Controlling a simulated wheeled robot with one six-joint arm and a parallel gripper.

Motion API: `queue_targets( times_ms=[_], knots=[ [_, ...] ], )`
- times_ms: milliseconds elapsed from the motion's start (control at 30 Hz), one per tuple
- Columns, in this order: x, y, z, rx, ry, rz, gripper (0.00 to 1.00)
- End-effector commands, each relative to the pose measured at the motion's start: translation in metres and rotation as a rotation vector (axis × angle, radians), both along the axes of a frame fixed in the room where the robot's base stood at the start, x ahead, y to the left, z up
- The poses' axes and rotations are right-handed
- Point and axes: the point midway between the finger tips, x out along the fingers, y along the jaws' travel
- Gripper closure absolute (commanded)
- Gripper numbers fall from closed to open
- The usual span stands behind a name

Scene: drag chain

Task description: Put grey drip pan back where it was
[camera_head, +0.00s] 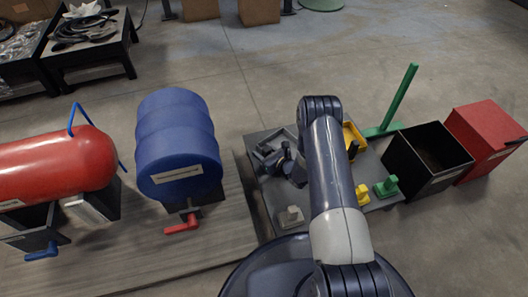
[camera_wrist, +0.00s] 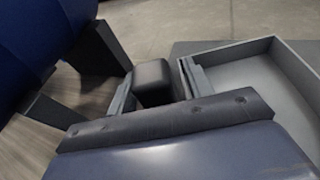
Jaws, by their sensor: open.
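The grey drip pan (camera_head: 268,151) lies on the grey platform, near its far left corner, and my gripper partly covers it in the head view. In the wrist view the pan (camera_wrist: 283,62) is a shallow, empty tray at the right. My gripper (camera_head: 284,160) is at the pan's near side. In the wrist view its two fingers (camera_wrist: 158,92) are apart, with a dark block showing between them. The right finger is close to the pan's left corner; whether they touch I cannot tell.
A blue drum (camera_head: 178,140) with a red tap (camera_head: 182,225) and a red tank (camera_head: 55,165) stand left. The grey platform (camera_head: 262,190) also bears a grey block (camera_head: 291,216), a yellow pan (camera_head: 353,136), and yellow and green blocks. A black bin (camera_head: 425,160) and red box stand right.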

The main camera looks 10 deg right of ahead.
Motion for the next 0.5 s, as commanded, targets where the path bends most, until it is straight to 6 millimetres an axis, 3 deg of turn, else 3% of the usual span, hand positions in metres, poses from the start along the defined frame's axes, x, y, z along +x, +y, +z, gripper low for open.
queue_targets(
  times_ms=[233,500],
  knots=[
    [-0.001,-0.001,0.005,0.000,0.000,-0.001,0.51],
    [-0.041,-0.029,0.022,0.001,0.004,-0.004,0.51]
  ],
)
